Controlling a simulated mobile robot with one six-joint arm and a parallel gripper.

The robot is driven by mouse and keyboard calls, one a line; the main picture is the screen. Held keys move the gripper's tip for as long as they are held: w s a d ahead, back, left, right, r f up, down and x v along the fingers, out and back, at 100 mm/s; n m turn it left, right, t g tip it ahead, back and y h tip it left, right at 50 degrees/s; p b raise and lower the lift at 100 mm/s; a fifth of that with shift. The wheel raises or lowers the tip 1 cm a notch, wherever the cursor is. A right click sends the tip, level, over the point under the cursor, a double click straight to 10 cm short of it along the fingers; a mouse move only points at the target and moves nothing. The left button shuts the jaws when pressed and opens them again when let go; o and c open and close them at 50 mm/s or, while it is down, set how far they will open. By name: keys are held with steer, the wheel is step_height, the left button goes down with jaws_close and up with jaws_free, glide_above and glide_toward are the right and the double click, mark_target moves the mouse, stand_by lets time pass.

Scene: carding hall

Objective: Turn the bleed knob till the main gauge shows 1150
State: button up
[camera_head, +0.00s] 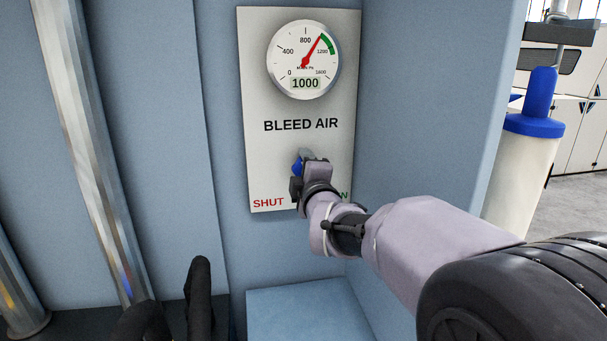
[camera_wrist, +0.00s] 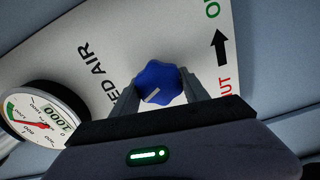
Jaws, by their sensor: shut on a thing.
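The main gauge (camera_head: 304,60) is a round white dial at the top of the bleed air panel (camera_head: 270,160). Its digital window reads 1000, and its red needle points up and right, near the start of the green band. The gauge also shows at the left of the wrist view (camera_wrist: 42,112). The bleed knob (camera_wrist: 158,83) is blue and lobed with a pale pointer mark; in the head view it is mostly hidden behind my gripper (camera_head: 306,178). In the wrist view my gripper (camera_wrist: 165,92) has a finger on each side of the knob, shut on it.
The panel reads SHUT at lower left, with the right-hand word mostly covered by my arm. In the wrist view a black arrow (camera_wrist: 220,48) is printed between the words. A pale container with a blue lid (camera_head: 535,125) stands at right. A metal pipe (camera_head: 85,130) runs down at left.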

steer(key=n, duration=0.5)
steer(key=shift+f+n+b, duration=0.15)
steer(key=shift+n+b, duration=0.15)
steer(key=shift+b, duration=0.05)
steer(key=n, duration=0.5)
steer(key=shift+f+n, duration=0.1)
steer(key=shift+n, duration=0.3)
steer(key=o, duration=1.3)
steer(key=shift+o, duration=0.2)
steer(key=shift+d, duration=0.1)
steer(key=p+v, duration=0.2)
steer(key=v, duration=1.5)
steer(key=shift+s, duration=0.2)
